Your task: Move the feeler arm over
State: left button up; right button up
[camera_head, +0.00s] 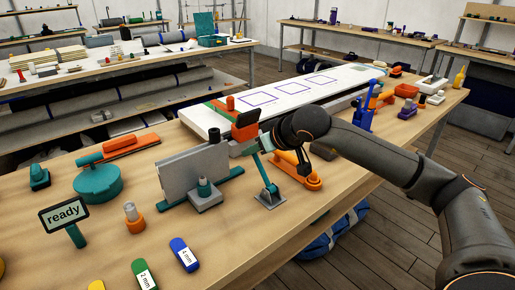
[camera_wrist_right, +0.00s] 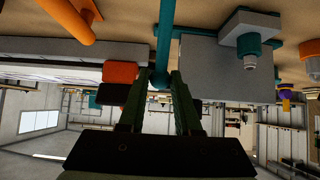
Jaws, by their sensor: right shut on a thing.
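The feeler arm (camera_head: 262,172) is a thin teal bar rising at a tilt from a small grey base (camera_head: 271,201) on the bench. My right gripper (camera_head: 262,144) is at its upper end, beside the upright grey plate (camera_head: 180,176). In the right wrist view the teal bar (camera_wrist_right: 164,45) runs between the two fingers of my right gripper (camera_wrist_right: 163,82), which is shut on it. The grey plate (camera_wrist_right: 222,70) stands right of the bar there. My left gripper is not in view.
An orange and black block (camera_head: 245,124) is close to my right gripper. An orange lever piece (camera_head: 308,180) stands right of the base. A long white board (camera_head: 340,83) lies behind. A "ready" sign (camera_head: 64,217) and a blue "4 mm" tag (camera_head: 185,255) are at the front left.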

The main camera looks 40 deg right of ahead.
jog(key=shift+f, duration=0.1)
jog(key=shift+b+x, duration=0.7)
jog(key=shift+x, duration=0.9)
jog(key=shift+s+f, duration=0.15)
jog(key=shift+s, duration=0.05)
jog(key=shift+f, duration=0.1)
jog(key=shift+w+a+f+b, duration=0.1)
jog(key=shift+w+f+b, duration=0.25)
jog(key=shift+f+b, duration=0.3)
jog(key=shift+w+f+b, duration=0.3)
jog(key=shift+f+b, duration=0.1)
jog(key=shift+f, duration=0.5)
